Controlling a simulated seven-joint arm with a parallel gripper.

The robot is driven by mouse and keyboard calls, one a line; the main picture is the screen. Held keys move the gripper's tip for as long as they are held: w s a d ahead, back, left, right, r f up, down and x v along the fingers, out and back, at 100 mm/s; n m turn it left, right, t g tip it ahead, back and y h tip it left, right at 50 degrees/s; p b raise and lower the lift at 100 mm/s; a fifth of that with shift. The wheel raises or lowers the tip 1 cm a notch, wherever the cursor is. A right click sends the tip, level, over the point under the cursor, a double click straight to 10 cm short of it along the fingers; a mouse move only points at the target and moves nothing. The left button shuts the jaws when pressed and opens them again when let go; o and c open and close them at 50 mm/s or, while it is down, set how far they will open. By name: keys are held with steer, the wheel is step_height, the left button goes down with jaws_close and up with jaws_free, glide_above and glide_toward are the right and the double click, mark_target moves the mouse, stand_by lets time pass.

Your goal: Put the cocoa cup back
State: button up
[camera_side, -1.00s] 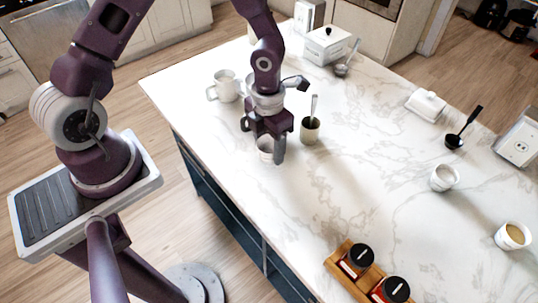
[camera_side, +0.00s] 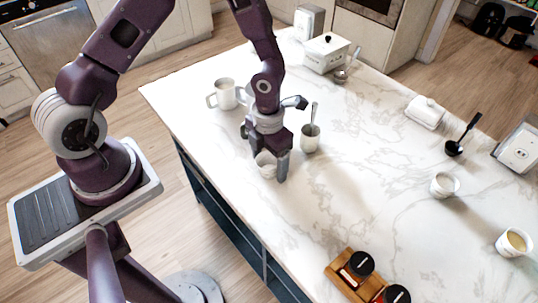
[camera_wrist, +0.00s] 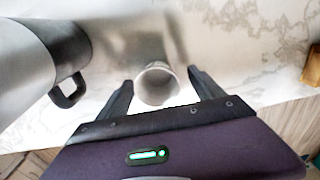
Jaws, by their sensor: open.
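A small white cup (camera_side: 265,164) stands upright on the marble counter near its left edge, directly below my gripper (camera_side: 268,166). In the wrist view the same cup (camera_wrist: 158,86) sits between the two fingers of my gripper (camera_wrist: 161,80), with visible gaps on both sides. The fingers are spread and hold nothing. The gripper hides part of this cup in the side view. It looks empty. No label shows, so I cannot tell whether it is the cocoa cup. Another pale cup (camera_side: 444,185) and a cup with tan liquid (camera_side: 513,242) stand at the right.
A cup holding a spoon (camera_side: 310,139) stands close right of my gripper. A white mug (camera_side: 226,95) is behind it to the left. The counter's middle is clear.

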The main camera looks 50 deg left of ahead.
step_height(320, 180, up, 12)
step_height(320, 180, up, 6)
steer(key=r+n+t+y, duration=0.1)
steer(key=n+y, duration=0.1)
steer(key=n, duration=0.6)
glide_above(269, 159)
steer(key=s+a, duration=0.3)
steer(key=s+r+n+t, duration=0.2)
steer(key=s+r+n, duration=0.4)
steer(key=n, duration=0.8)
steer(key=s+r+n+t+h, duration=0.1)
steer(key=s+r+n, duration=0.5)
steer(key=n, duration=0.8)
steer(key=shift+s+r+t+h, duration=0.15)
steer(key=shift+s+t+h, duration=0.15)
steer(key=shift+s+t, duration=0.75)
